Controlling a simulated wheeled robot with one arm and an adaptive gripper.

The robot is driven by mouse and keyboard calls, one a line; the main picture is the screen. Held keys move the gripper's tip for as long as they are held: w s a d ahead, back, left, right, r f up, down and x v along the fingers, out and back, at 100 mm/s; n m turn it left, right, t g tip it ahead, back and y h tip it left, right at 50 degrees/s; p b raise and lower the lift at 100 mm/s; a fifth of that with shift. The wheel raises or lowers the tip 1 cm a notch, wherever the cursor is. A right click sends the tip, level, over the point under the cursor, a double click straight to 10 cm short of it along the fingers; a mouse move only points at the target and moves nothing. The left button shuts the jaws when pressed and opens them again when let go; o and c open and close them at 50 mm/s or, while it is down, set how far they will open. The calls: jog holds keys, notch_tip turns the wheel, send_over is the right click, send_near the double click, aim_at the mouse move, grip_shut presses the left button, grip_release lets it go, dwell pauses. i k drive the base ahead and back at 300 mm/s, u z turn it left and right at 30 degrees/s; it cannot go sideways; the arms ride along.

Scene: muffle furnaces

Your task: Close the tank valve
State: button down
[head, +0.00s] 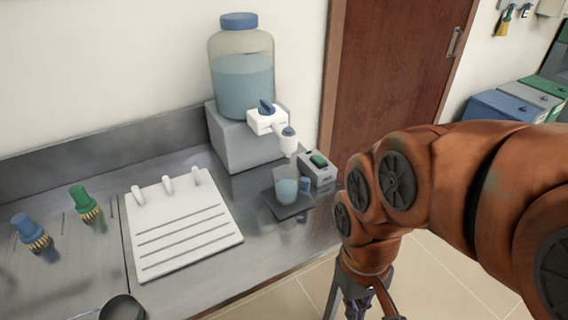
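A clear tank (243,85) with a blue lid stands on a grey block (240,145) at the back of the counter, partly filled with bluish liquid. Its white valve (262,122) has a blue handle (266,107) on top and a spout (288,143) pointing down. A clear mug (287,191) holding bluish liquid stands below the spout. I cannot make out a stream between them. My gripper (362,306) hangs at the bottom edge, right of and nearer than the mug, apart from the valve. Its fingertips are cut off by the frame.
The mug stands on a dark plate (290,210), with a small grey box with a green top (318,170) beside it. A white slotted board (185,230) and blue (30,232) and green (84,202) brushes lie left. Bare counter (255,238) shows between board and plate.

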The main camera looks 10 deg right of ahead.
aim_at(266, 109)
jog(key=z, duration=1.4)
jog(key=i, duration=0.65)
jog(key=u, duration=2.65)
